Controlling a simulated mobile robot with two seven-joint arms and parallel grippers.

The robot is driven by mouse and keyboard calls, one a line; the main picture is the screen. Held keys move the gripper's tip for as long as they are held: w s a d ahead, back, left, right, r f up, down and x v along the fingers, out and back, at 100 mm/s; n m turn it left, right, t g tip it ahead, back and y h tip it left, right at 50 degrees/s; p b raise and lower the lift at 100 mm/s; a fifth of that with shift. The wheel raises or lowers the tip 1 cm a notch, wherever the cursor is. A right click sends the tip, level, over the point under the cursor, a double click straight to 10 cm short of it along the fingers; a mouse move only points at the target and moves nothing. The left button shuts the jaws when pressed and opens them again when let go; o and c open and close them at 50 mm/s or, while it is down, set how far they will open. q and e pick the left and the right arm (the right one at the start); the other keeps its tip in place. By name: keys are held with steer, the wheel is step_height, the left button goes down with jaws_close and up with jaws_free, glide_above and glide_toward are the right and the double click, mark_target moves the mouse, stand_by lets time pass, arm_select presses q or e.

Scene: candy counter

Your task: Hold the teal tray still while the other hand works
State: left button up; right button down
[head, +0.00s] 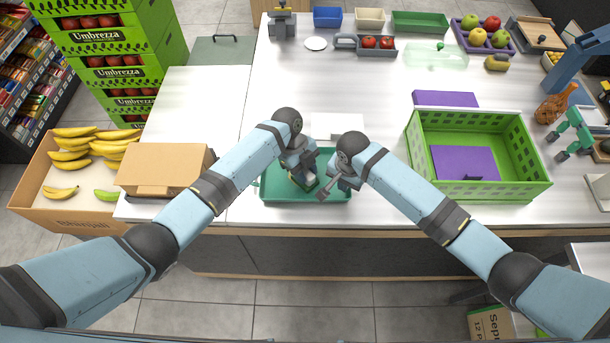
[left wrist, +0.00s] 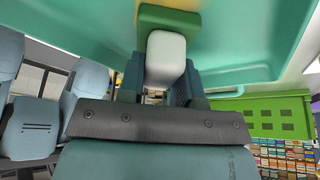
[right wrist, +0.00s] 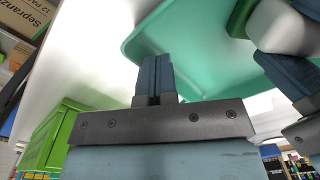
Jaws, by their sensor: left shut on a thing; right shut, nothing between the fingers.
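The teal tray (head: 285,193) lies near the counter's front edge; it also shows in the left wrist view (left wrist: 245,50) and the right wrist view (right wrist: 190,40). My left gripper (head: 302,178) is over the tray, shut on a white-handled block with a green base (left wrist: 166,58). The green base is against or close to the tray floor; contact is unclear. The block also shows in the right wrist view (right wrist: 278,28). My right gripper (head: 325,189) is shut and empty over the tray's right part. I cannot tell whether it touches the tray.
A white box (head: 338,124) is just behind the tray. A green crate (head: 515,190) with a purple box (head: 465,163) stands to the right. A cardboard box (head: 160,172) is at the left. Fruit and containers line the back. The middle of the counter is clear.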

arm_select(q)
steer(key=shift+w+a+f, duration=0.1)
steer(key=shift+w+f, duration=0.05)
steer(key=shift+w, duration=1.4)
steer(key=shift+s, duration=1.6)
steer(key=shift+w, duration=1.6)
steer(key=shift+s, duration=1.6)
steer(key=shift+w, duration=1.55)
steer(key=shift+s+a, duration=0.6)
steer(key=shift+s, duration=0.2)
steer(key=shift+s+a, duration=0.35)
steer(key=shift+s, duration=0.45)
steer(key=shift+w, duration=1.6)
steer(key=shift+s, duration=0.9)
steer(key=shift+s+d, duration=0.1)
steer(key=shift+s, duration=0.55)
